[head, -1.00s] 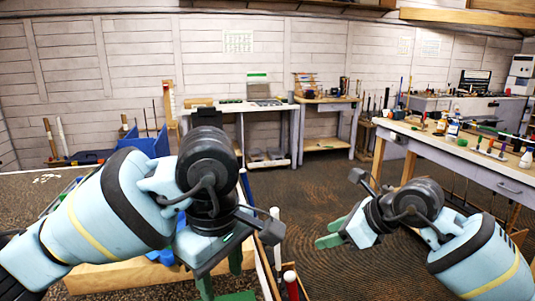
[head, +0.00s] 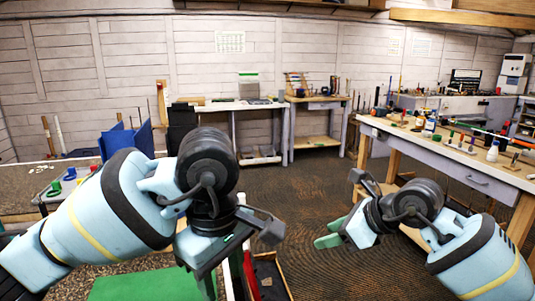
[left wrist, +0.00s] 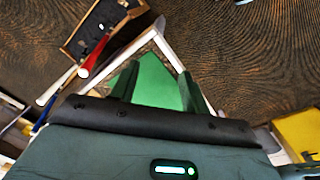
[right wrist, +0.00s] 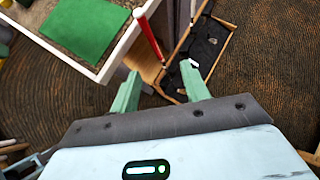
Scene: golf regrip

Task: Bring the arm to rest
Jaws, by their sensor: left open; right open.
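My right gripper (head: 332,236) hangs at the right of the head view, with green fingers pointing left. In the right wrist view its fingers (right wrist: 160,88) are apart with nothing between them. My left gripper (head: 212,285) is at the lower middle of the head view, partly hidden behind its own wrist. In the left wrist view its fingers (left wrist: 158,90) are apart and hold nothing. A green mat (head: 140,284) on a bench lies below the left arm. The mat also shows beyond the left fingers in the left wrist view (left wrist: 155,85).
A long workbench (head: 480,172) with bottles and tools stands at the right. A dark bin in a wooden frame (right wrist: 207,45) and a red-handled club (right wrist: 147,35) are near the bench edge. Patterned carpet (head: 310,190) lies open ahead.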

